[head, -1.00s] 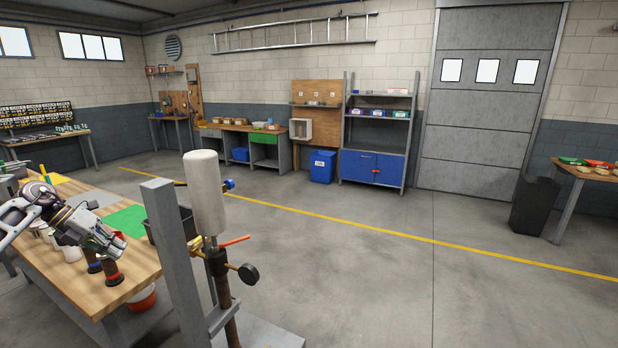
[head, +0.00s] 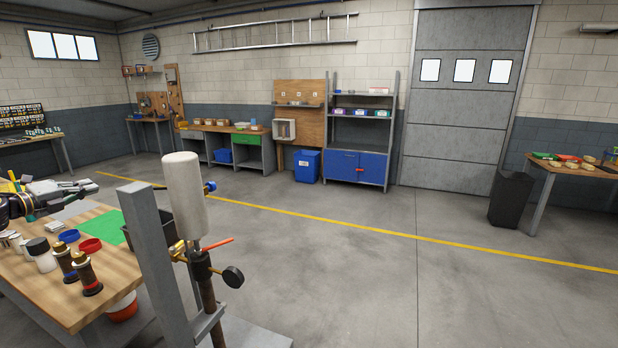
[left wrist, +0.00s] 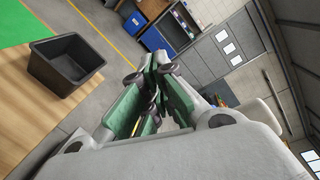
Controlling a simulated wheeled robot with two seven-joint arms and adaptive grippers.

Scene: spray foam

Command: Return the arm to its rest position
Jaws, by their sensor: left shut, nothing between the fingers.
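My left gripper (head: 88,186) is at the left edge of the head view, raised above the wooden workbench (head: 112,286). It is shut and empty, and its closed fingers also show in the left wrist view (left wrist: 158,92). My right gripper is not in view. A white cylinder (head: 185,196) stands upright in a stand (head: 150,262) with a grey post, beside the bench and to the right of the gripper. A red lever (head: 217,244) and a black knob (head: 233,276) are below the cylinder.
On the bench are brass-topped fittings (head: 85,274), white jars (head: 43,257), red and blue rings, and a green mat (head: 103,227). A black bin (left wrist: 68,64) stands at the bench edge. The concrete floor (head: 350,290) to the right is clear.

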